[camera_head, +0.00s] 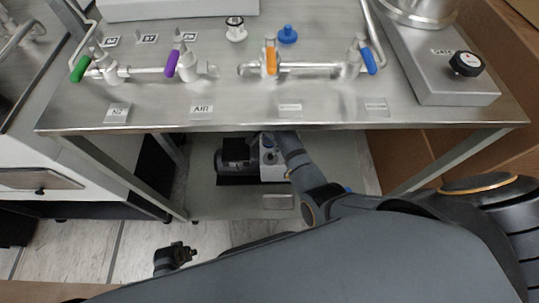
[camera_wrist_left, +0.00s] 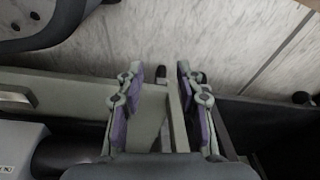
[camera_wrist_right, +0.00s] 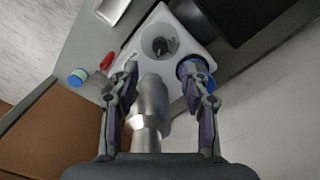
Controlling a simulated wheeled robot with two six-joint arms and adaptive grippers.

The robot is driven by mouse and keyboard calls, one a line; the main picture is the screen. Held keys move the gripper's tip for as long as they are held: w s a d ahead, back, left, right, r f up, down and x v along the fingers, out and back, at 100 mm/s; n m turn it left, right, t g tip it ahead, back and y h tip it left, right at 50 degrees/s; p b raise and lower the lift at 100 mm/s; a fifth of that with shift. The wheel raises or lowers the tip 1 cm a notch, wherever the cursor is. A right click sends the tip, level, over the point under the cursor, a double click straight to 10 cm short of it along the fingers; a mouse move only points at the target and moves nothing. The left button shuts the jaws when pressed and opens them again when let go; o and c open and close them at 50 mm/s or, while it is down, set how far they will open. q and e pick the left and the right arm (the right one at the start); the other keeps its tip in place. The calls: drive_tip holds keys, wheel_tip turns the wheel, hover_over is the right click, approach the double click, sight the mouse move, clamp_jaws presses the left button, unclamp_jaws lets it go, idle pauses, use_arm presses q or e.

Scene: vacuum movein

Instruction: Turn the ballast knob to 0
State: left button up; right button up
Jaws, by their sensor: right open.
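In the right wrist view a pump's white top face (camera_wrist_right: 188,38) carries a round grey dial with a dark knob (camera_wrist_right: 160,46), which looks like the ballast knob. The pump (camera_head: 238,158) also shows on the shelf under the bench in the head view, partly behind my right arm. My right gripper (camera_wrist_right: 160,76) is open, with the knob beyond its fingertips and not between them. A silver metal fitting shows between its fingers. The knob's setting is too small to read. My left gripper (camera_wrist_left: 160,70) is open and empty, away from the pump.
The steel bench top (camera_head: 250,108) lies above the pump and carries valves with green, purple, orange and blue handles. A red part (camera_wrist_right: 106,61) and a blue cap (camera_wrist_right: 77,77) are close to the right gripper. Bench legs flank the shelf.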

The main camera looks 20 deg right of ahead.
sight(270, 156)
wheel_tip(270, 156, down, 8)
drive_tip(key=b, duration=0.3)
drive_tip(key=shift+f, duration=0.35)
use_arm(q)
drive_tip(key=w+d+r, duration=0.2)
drive_tip(key=w+r, duration=0.1)
drive_tip(key=r, duration=0.7)
drive_tip(key=shift+d+h, duration=0.3)
drive_tip(key=shift+d, duration=0.1)
drive_tip(key=shift+w, duration=0.1)
use_arm(e)
clamp_jaws()
